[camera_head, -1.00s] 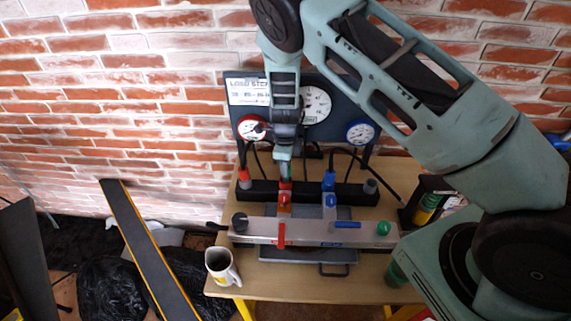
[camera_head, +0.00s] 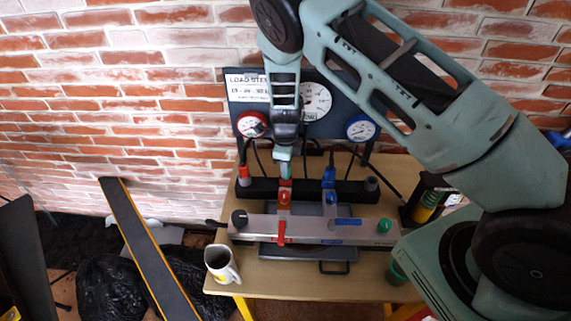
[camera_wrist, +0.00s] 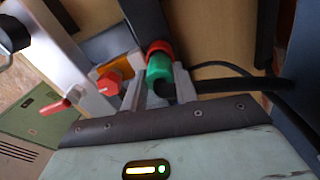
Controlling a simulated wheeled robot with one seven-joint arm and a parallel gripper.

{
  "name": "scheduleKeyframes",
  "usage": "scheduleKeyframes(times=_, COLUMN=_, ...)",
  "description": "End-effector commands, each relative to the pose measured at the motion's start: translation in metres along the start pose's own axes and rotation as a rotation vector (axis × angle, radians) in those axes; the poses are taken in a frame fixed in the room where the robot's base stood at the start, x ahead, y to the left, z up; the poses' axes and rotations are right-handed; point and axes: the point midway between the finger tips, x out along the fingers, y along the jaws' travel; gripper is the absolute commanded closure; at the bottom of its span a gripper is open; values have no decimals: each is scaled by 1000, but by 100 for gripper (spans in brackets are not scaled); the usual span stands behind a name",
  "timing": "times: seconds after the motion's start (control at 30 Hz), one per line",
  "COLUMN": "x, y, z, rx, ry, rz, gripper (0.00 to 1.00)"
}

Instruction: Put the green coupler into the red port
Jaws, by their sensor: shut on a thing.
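My gripper (camera_wrist: 160,90) is shut on the green coupler (camera_wrist: 160,68), with a finger on each side of it in the wrist view. A black hose runs from the coupler's near end. The coupler's far end meets the red ring of the red port (camera_wrist: 158,47) and lines up with it. I cannot tell how deep it sits. In the head view, my gripper (camera_head: 284,153) points down over the black bar, and the coupler (camera_head: 285,170) shows just above the red port (camera_head: 285,184). The fingers partly hide it.
A blue connector (camera_head: 329,178) stands close to the right on the bar. A red lever (camera_head: 281,232) and a green knob (camera_head: 384,226) are on the metal rail in front. Gauges stand behind. A mug (camera_head: 221,264) is at the table's front left.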

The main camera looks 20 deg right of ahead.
Motion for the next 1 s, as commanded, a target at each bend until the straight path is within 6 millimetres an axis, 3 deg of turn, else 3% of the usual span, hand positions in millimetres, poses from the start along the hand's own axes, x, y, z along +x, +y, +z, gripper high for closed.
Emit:
scheduleKeyframes(times=0.97, x=8, y=0, z=0, rx=0, ry=1, rz=1, gripper=95)
scheduleKeyframes(times=1.0, x=8, y=0, z=0, rx=0, ry=1, rz=1, gripper=63)
